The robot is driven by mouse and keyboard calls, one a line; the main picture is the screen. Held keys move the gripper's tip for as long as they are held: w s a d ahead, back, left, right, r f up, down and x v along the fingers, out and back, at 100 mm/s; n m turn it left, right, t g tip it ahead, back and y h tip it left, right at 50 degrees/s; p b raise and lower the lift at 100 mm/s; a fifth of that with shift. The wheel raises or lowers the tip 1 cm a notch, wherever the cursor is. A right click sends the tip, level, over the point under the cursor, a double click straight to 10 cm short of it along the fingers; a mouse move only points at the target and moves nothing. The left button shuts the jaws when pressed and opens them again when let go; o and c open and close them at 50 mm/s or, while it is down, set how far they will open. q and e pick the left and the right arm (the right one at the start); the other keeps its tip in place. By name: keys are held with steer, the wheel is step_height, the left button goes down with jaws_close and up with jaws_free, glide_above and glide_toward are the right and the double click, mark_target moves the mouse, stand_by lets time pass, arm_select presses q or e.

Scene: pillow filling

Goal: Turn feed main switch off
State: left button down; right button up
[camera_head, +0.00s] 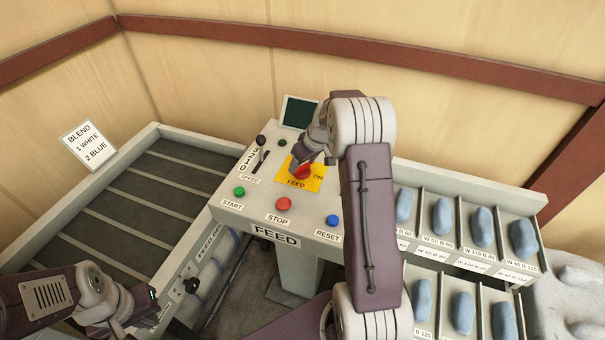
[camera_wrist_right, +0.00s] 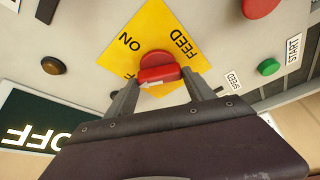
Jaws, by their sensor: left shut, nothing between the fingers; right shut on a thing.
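The red feed main switch (camera_head: 303,171) sits on a yellow plate (camera_head: 316,184) marked FEED and ON on the grey console. In the right wrist view the red knob (camera_wrist_right: 158,68) lies between the two fingers of my right gripper (camera_wrist_right: 161,84), which is shut on it. The handle lies roughly level across that picture, and the OFF mark is partly hidden behind it. A screen (camera_wrist_right: 38,122) there reads OFF, upside down; in the head view it is dark. My left gripper (camera_head: 150,294) is shut and empty at the lower left, away from the console.
START (camera_head: 239,191), STOP (camera_head: 284,204) and RESET (camera_head: 333,221) buttons line the console's front. A speed lever (camera_head: 259,152) stands left of the plate. A slatted conveyor (camera_head: 140,187) is at left. Racks of blue pillows (camera_head: 441,216) stand at right, beyond my right arm.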

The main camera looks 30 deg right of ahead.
steer(key=n+y+b, duration=0.1)
steer(key=n, duration=0.1)
steer(key=shift+d+n+b, duration=0.15)
steer(key=shift+n+b, duration=0.15)
arm_select(q)
steer(key=shift+f, duration=1.55)
arm_select(e)
steer(key=shift+w+n+g+y, duration=0.1)
steer(key=shift+n+g+y, duration=0.4)
steer(key=shift+n, duration=1)
steer(key=o, duration=1.4)
arm_select(q)
steer(key=shift+f+b, duration=0.4)
steer(key=shift+b, duration=0.15)
arm_select(e)
steer(key=v, duration=0.9)
steer(key=shift+w+d, duration=0.1)
